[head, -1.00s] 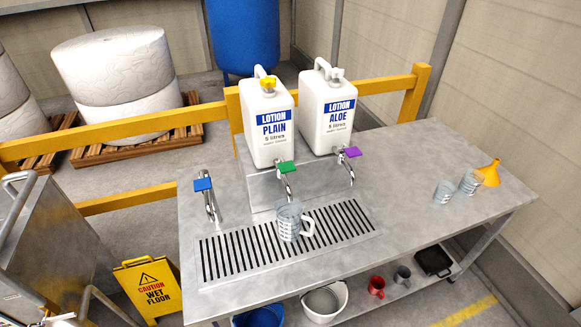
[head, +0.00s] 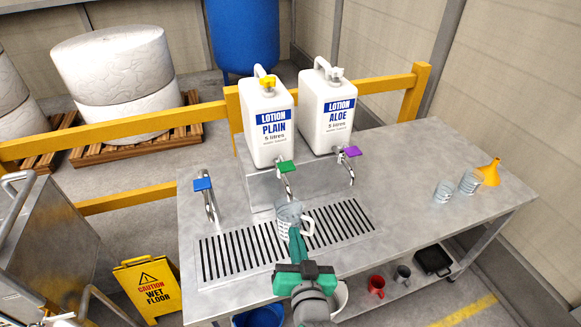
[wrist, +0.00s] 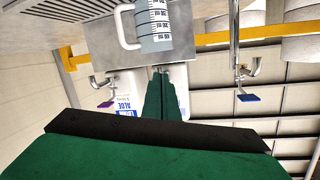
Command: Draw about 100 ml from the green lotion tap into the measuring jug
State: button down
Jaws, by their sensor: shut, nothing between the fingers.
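The green lotion tap (head: 286,167) sits in front of the white LOTION PLAIN container (head: 270,125). The clear measuring jug (head: 289,215) stands on the drip grille under its spout, handle to the right. My gripper (head: 295,232) reaches in from the front with its fingers shut and empty, covering part of the jug in the head view. The wrist view is upside down; there the jug (wrist: 154,22) shows its scale marks, and my shut fingers (wrist: 161,75) hide the green tap. No stream is visible, and I cannot tell the jug's contents.
A purple tap (head: 350,152) on the LOTION ALOE container (head: 327,112) stands to the right, a blue tap (head: 203,184) to the left. Two clear beakers (head: 457,187) and a yellow funnel (head: 489,172) are at the table's right. The grille (head: 225,258) is otherwise clear.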

jog(key=n+y, duration=0.1)
jog(key=n, duration=0.1)
send_near(286, 167)
notch_tip(286, 167, down, 3)
jog(key=s, duration=0.2)
notch_tip(286, 167, up, 10)
jog(key=d+n+g+y, duration=0.1)
jog(key=d+n, duration=0.1)
jog(key=n, duration=0.1)
jog(key=shift+w, duration=0.15)
jog(key=w+a+f, duration=0.1)
jog(key=w, duration=0.2)
jog(key=w+a+f, duration=0.1)
jog(key=w+f, duration=0.1)
jog(key=w, duration=0.1)
jog(key=w+a+f, duration=0.1)
jog(key=w+f, duration=0.1)
jog(key=w, duration=0.1)
jog(key=shift+w+f, duration=0.1)
jog(key=shift+w, duration=0.05)
jog(key=shift+d+f, duration=0.15)
jog(key=shift+f, duration=0.45)
